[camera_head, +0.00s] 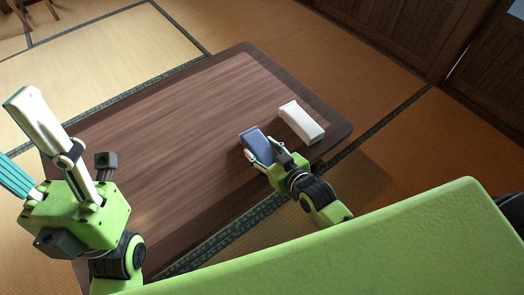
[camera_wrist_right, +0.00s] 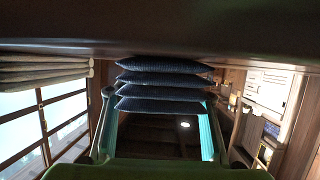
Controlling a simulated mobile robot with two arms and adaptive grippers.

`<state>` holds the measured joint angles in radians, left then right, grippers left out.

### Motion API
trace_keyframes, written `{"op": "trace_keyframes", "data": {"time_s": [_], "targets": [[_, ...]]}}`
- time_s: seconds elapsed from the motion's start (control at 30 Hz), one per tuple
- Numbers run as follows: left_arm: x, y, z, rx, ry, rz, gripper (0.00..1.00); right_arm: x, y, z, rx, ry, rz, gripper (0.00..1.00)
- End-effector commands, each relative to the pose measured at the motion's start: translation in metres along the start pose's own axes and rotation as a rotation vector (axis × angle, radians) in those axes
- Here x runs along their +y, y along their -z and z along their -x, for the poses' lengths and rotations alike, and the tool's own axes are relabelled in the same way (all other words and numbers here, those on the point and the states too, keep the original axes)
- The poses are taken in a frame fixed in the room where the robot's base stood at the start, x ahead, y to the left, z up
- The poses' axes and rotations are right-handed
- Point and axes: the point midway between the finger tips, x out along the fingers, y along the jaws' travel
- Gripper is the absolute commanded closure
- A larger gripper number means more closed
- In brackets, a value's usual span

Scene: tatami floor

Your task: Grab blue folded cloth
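The blue folded cloth (camera_head: 254,138) lies on the low dark table, near its right end. In the right wrist view the cloth (camera_wrist_right: 162,86) shows as a stack of several dark blue layers against the tabletop. My right gripper (camera_head: 261,147) reaches it from the front edge, with one finger along each side of the cloth. The gap between fingers and cloth is too small to tell whether they press on it. My left gripper (camera_head: 14,130) is open and empty at the far left, its fingers spread wide.
A white folded cloth (camera_head: 301,122) lies just right of the blue one; its layers (camera_wrist_right: 45,70) show at left in the wrist view. The rest of the wooden table (camera_head: 170,120) is bare. Tatami (camera_head: 110,55) surrounds it, with dark wooden panels (camera_head: 400,30) behind.

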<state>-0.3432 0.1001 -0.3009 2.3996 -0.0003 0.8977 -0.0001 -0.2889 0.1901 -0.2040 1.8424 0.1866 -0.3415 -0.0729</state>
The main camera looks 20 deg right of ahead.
Motion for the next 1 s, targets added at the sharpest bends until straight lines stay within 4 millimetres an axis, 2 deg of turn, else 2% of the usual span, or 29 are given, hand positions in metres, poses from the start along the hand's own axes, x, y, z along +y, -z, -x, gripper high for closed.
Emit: {"op": "trace_keyframes", "data": {"time_s": [0.37, 0.57, 0.7, 0.8, 0.83, 0.9, 1.0], "targets": [[0.0, 0.0, -0.001, 0.0, 0.0, 0.0, 0.5, 0.0, 0.001, 0.001, 0.0, 0.0, -0.001, 0.74], [0.0, 0.002, -0.009, 0.0, 0.0, 0.0, 0.5, 0.0, 0.013, 0.005, 0.001, 0.0, -0.001, 0.74], [0.0, 0.005, -0.022, 0.0, 0.0, 0.0, 0.5, 0.0, 0.036, 0.014, 0.002, 0.0, -0.001, 0.74], [0.0, 0.008, -0.037, -0.004, 0.002, 0.0, 0.5, -0.004, 0.048, 0.04, -0.001, 0.001, -0.002, 0.74], [0.0, 0.007, -0.036, -0.008, 0.003, -0.001, 0.5, -0.005, 0.046, 0.042, -0.002, 0.001, -0.002, 0.74], [-0.003, -0.023, -0.034, -0.143, 0.007, -0.011, 0.5, -0.006, 0.05, 0.048, 0.0, 0.001, -0.001, 0.74], [-0.006, -0.056, -0.031, -0.293, 0.01, -0.019, 0.5, -0.008, 0.057, 0.06, 0.0, 0.001, -0.001, 0.74]]}}
